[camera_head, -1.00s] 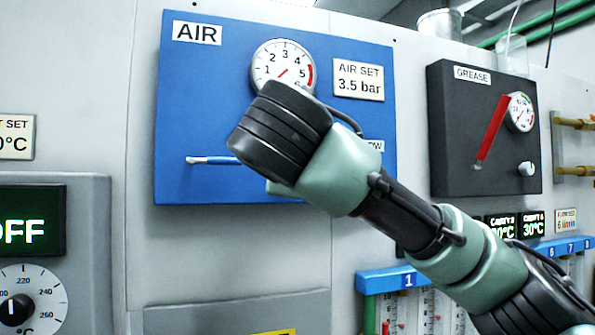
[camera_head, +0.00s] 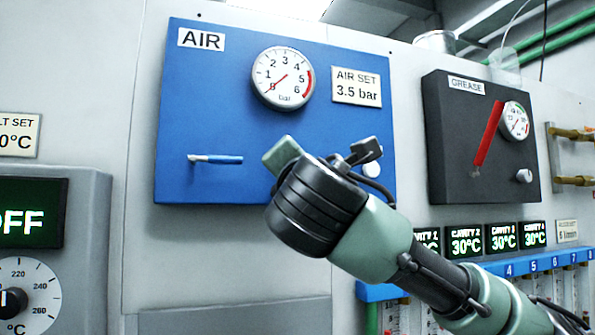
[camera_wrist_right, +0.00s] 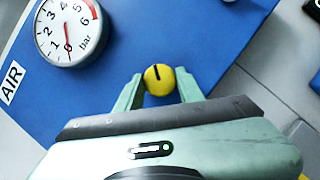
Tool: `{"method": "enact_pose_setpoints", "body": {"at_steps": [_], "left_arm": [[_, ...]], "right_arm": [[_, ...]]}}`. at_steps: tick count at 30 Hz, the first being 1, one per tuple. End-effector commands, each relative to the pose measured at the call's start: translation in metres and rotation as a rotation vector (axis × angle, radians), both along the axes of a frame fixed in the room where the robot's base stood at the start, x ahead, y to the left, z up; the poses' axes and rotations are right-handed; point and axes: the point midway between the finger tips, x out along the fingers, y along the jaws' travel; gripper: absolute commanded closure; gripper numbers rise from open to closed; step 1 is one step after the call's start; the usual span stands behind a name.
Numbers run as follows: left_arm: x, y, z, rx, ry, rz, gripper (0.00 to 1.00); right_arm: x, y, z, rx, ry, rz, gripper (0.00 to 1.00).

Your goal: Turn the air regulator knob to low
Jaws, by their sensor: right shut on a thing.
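The air regulator knob (camera_wrist_right: 157,79) is yellow with a black mark and stands on the blue AIR panel (camera_head: 180,110). My right gripper (camera_wrist_right: 160,88) is shut on it, one finger on each side in the right wrist view. In the head view my right wrist hides the knob and the LOW label. The air gauge (camera_head: 284,79) is white with a red band, and its needle points at about 0; it also shows in the right wrist view (camera_wrist_right: 69,30). A sign (camera_head: 357,87) reads AIR SET 3.5 bar. My left gripper is in neither view.
A small lever with a blue grip (camera_head: 215,159) lies level on the panel's left part. To the right is a black GREASE panel (camera_head: 450,125) with a red lever (camera_head: 487,133) and a gauge. A grey unit with an OFF display (camera_head: 25,212) stands at the left.

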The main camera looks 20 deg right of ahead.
Motion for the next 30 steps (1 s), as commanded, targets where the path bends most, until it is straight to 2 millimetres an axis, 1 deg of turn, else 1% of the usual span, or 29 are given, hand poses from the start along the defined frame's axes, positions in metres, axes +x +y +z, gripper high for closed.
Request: {"method": "enact_pose_setpoints", "body": {"at_steps": [1, 8, 15, 22, 30], "left_arm": [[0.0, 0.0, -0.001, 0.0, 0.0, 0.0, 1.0], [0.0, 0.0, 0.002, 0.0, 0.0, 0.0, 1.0], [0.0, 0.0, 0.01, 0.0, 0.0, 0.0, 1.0], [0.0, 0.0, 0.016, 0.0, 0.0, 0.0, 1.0], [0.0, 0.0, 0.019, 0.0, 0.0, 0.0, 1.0]], "right_arm": [[0.001, 0.0, -0.005, -0.048, 0.005, 0.002, 1.0], [0.002, -0.001, -0.005, -0.26, 0.0, 0.001, 1.0], [0.002, -0.002, -0.005, -0.447, -0.005, 0.003, 1.0], [0.002, -0.002, -0.006, -0.566, -0.007, 0.005, 1.0], [0.002, -0.002, -0.007, -0.626, -0.009, 0.006, 1.0]]}}
